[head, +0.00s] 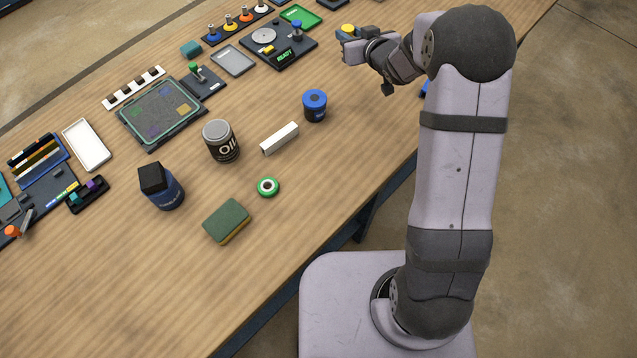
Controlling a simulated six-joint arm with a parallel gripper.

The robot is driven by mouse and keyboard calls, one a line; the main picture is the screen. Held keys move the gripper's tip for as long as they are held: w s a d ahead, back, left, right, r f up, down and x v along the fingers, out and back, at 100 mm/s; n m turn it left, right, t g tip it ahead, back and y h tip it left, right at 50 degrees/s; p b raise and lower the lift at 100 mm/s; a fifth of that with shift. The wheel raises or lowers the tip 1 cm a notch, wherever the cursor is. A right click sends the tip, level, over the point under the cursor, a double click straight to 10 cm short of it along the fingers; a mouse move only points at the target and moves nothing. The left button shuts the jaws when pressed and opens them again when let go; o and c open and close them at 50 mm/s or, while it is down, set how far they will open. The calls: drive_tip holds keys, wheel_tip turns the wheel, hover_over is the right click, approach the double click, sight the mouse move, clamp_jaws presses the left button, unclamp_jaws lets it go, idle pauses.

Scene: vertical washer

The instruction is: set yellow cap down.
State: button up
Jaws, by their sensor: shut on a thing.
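The yellow cap (348,28) shows as a small round yellow top at the upper right of the table, in my gripper (350,39). My gripper is shut on it, and the fingers hide its lower part. The gripper is at the far end of the table, right of the dark station with the green READY display (285,57). I cannot tell how high the cap is above the table.
An oil can (220,141), a blue-lidded jar (314,105), a white block (279,138), a green ring (268,187) and a sponge (227,221) stand nearer. A blue thing (427,89) is mostly hidden behind my arm. Bare wood lies below the gripper in the picture.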

drive_tip(key=s+d+f, duration=0.1)
drive_tip(key=s+d, duration=0.4)
drive_tip(key=d, duration=0.4)
drive_tip(key=n+g+y, duration=0.9)
drive_tip(key=n+g, duration=0.1)
drive_tip(key=n, duration=0.2)
hover_over(326, 187)
wheel_tip(326, 187, down, 3)
drive_tip(key=shift+f+b, duration=0.3)
drive_tip(key=shift+f, duration=2.65)
drive_tip(key=shift+f, duration=0.1)
drive_tip(key=shift+f, duration=2)
